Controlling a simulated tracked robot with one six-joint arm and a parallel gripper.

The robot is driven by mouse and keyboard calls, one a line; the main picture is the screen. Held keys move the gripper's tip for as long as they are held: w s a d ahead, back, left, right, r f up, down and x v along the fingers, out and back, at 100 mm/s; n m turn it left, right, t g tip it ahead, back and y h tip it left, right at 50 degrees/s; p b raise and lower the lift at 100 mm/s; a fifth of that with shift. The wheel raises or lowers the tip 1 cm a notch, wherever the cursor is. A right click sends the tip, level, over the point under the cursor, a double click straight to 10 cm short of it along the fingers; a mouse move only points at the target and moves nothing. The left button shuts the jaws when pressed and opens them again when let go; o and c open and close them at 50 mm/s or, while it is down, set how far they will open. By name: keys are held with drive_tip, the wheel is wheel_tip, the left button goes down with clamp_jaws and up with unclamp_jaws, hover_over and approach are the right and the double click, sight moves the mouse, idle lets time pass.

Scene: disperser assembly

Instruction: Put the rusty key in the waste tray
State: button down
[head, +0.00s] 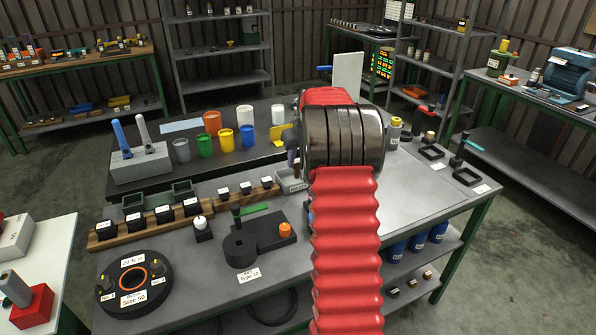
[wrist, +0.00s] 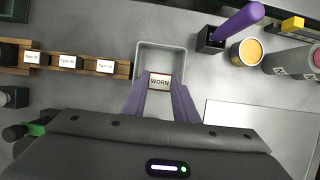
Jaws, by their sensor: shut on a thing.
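My gripper (wrist: 161,90) reaches in from the bottom of the wrist view, with two purple fingers. I cannot see the rusty key plainly anywhere. A grey open tray (wrist: 178,47) lies just beyond the fingertips and looks empty where I can see in. A white label reading "WORN" (wrist: 159,81) shows at its near side, between the fingertips.
A wooden rack (wrist: 85,63) with labelled slots stands left of the tray. A purple-handled tool (wrist: 236,28) and a yellow-filled cup (wrist: 248,53) stand right of it. Coloured cups (head: 226,140) stand behind. A black fixture (head: 260,238) with an orange knob lies in front.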

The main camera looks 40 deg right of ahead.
sight(298, 167)
drive_tip(key=shift+f, duration=2.4)
drive_tip(key=shift+f, duration=0.1)
drive_tip(key=c, duration=1.4)
unclamp_jaws()
drive_tip(key=v, duration=1.2)
drive_tip(key=shift+s, duration=0.1)
